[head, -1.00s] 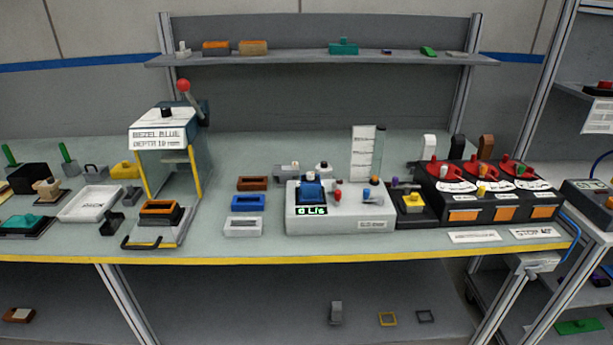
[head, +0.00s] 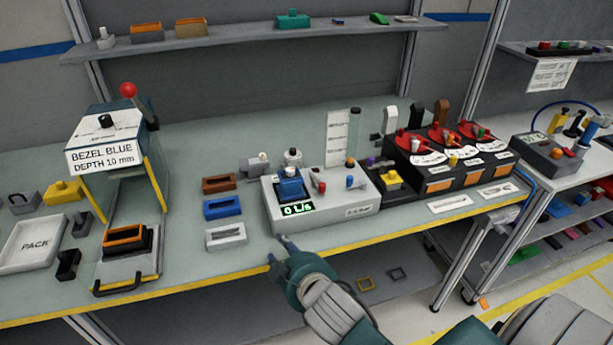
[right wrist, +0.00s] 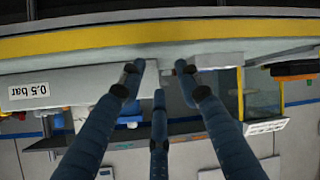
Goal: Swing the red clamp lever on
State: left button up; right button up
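A small red lever (head: 318,182) stands on top of the grey-white test box (head: 345,211), just right of its blue block (head: 291,188). The box's green readout shows "0 L/s". My right gripper (head: 279,250) is in front of the box, near the table's front edge, with its fingers spread and nothing between them. In the right wrist view its fingertips (right wrist: 158,78) are apart, in front of the box's face with the upside-down "0.5 bar" label (right wrist: 29,91). The red lever cannot be made out there. My left gripper is not in view.
A press (head: 108,150) with a red-ball handle (head: 128,90) stands at left. The yellow table edge (head: 215,282) runs along the front.

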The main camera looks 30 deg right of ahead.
jog(key=w+a+r+n+t+y, duration=0.2)
jog(key=w+a+r+n+t, duration=0.15)
jog(key=w+r, duration=0.4)
jog(key=w+a+r+n+t+y, duration=0.2)
jog(key=w+a+r+t, duration=0.15)
jog(key=r, duration=0.65)
jog(key=a+r+n+g+y, duration=0.4)
jog(key=a+n+y, duration=0.35)
jog(key=n, duration=0.25)
jog(key=a+r+n+g+y, duration=0.3)
jog(key=a+n+g+y, duration=0.2)
jog(key=a+n+y, duration=0.45)
jog(key=n+g+h, duration=0.1)
jog(key=g+h, duration=0.9)
jog(key=h, duration=1)
send_over(322, 183)
notch_tip(322, 183, down, 6)
notch_tip(322, 183, down, 11)
jog(key=shift+r+p, duration=0.1)
jog(key=shift+p, duration=1.1)
